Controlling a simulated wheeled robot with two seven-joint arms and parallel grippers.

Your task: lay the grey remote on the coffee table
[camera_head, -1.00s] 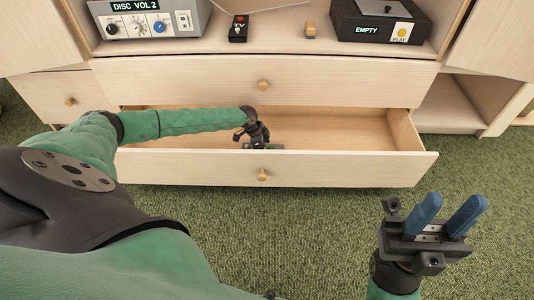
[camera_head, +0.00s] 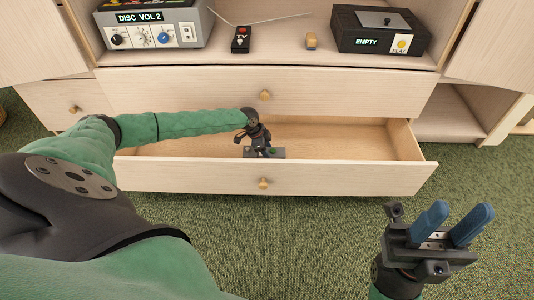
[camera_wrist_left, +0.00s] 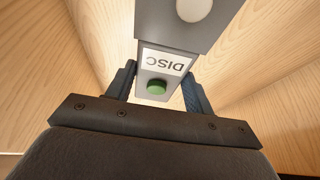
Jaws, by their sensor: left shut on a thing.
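The grey remote (camera_wrist_left: 178,64) is in my left gripper, with a white label reading DISC and a green button showing in the left wrist view. My left gripper (camera_head: 264,150) is shut on it, with a finger on each side. In the head view the grey remote (camera_head: 277,153) shows only as a small piece beneath the gripper, inside the open lower drawer (camera_head: 330,141). Whether it touches the drawer floor is unclear. My right gripper (camera_head: 450,224) is empty and open, its blue fingers apart above the carpet. No coffee table is in view.
The upper drawer (camera_head: 330,91) is shut. Green carpet lies in front.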

